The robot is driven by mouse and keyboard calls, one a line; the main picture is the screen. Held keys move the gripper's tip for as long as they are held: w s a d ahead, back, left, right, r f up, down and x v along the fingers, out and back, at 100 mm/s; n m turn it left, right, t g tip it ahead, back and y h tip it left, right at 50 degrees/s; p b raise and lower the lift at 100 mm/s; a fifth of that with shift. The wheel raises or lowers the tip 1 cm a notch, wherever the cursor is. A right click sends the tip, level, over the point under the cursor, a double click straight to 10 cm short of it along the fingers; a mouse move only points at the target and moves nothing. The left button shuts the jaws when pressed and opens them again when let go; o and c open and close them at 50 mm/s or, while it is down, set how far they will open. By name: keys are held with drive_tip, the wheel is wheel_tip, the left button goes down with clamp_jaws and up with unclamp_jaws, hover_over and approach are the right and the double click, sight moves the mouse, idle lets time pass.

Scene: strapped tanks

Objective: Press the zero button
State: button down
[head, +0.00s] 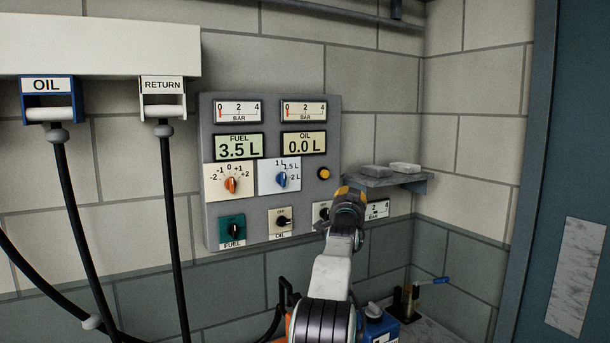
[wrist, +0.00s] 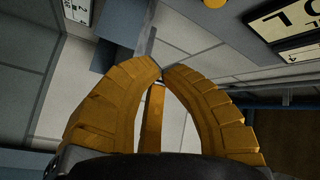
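A round amber button (head: 324,173) sits on the grey wall panel (head: 213,180), right of the dials. It has no label that I can read, so I cannot confirm that it is the zero button. It also shows at the top edge of the wrist view (wrist: 214,3). My gripper (head: 346,192) is in front of the panel's lower right edge, below and right of the button in the head view, apart from it. In the wrist view its yellow fingers (wrist: 161,73) meet at the tips with nothing between them.
The panel's displays read FUEL 3.5 L (head: 238,147) and OIL 0.0 L (head: 304,143). An orange knob (head: 231,185) and a blue knob (head: 282,179) sit below them. A small shelf (head: 385,181) with two grey blocks juts out right of the panel. Hoses hang at left.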

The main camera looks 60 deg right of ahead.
drive_tip(key=r+m+h, duration=0.1)
drive_tip(key=a+r+m, duration=0.1)
drive_tip(key=r, duration=0.1)
drive_tip(key=r+m+h, duration=0.1)
drive_tip(key=r+m, duration=0.1)
drive_tip(key=shift+s+a+t+h, duration=0.2)
drive_tip(key=shift+s+t+h, duration=0.1)
drive_tip(key=shift+w+d, duration=0.1)
drive_tip(key=shift+w, duration=0.05)
